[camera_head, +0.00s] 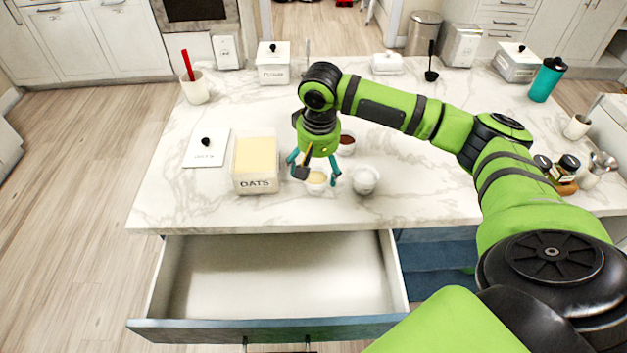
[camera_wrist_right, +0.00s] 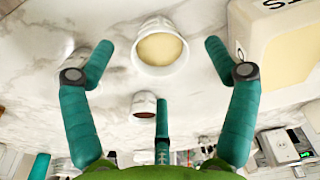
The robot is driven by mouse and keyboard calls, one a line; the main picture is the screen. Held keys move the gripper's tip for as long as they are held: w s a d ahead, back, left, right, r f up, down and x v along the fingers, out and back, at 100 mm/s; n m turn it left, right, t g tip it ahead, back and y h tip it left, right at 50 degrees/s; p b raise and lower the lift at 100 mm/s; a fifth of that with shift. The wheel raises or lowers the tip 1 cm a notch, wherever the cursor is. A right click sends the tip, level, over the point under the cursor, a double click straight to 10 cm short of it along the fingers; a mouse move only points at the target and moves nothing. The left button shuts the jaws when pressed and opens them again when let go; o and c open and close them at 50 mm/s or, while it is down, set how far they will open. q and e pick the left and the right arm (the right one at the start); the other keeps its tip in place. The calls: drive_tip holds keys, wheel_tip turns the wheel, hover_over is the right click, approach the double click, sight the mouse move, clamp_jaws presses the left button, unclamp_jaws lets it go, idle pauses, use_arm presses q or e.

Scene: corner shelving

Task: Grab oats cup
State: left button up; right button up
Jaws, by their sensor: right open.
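In the right wrist view the oats cup (camera_wrist_right: 161,49) shows upper middle, ahead of and between my spread fingers. My right gripper (camera_head: 315,167) is open and empty, pointing down just above and behind the cup. Its teal fingers (camera_wrist_right: 160,62) look apart from the cup. I cannot tell the exact gap. My left gripper is not in view.
A white cup (camera_head: 366,181) stands close right of the oats cup, and a cup with dark brown contents (camera_head: 346,144) behind. The box's lid (camera_head: 206,148) lies at left. An open, empty drawer (camera_head: 280,275) juts out in front.

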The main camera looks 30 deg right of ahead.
sight(316, 176)
wheel_tip(316, 176, down, 4)
drive_tip(key=shift+w+d+r, duration=0.1)
drive_tip(key=shift+r, duration=0.1)
drive_tip(key=shift+w+f, duration=0.15)
drive_tip(key=shift+f, duration=0.3)
drive_tip(key=c, duration=1.3)
drive_tip(key=shift+c, duration=0.2)
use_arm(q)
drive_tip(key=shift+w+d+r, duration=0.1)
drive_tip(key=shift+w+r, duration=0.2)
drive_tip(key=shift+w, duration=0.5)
use_arm(e)
drive_tip(key=shift+r, duration=0.2)
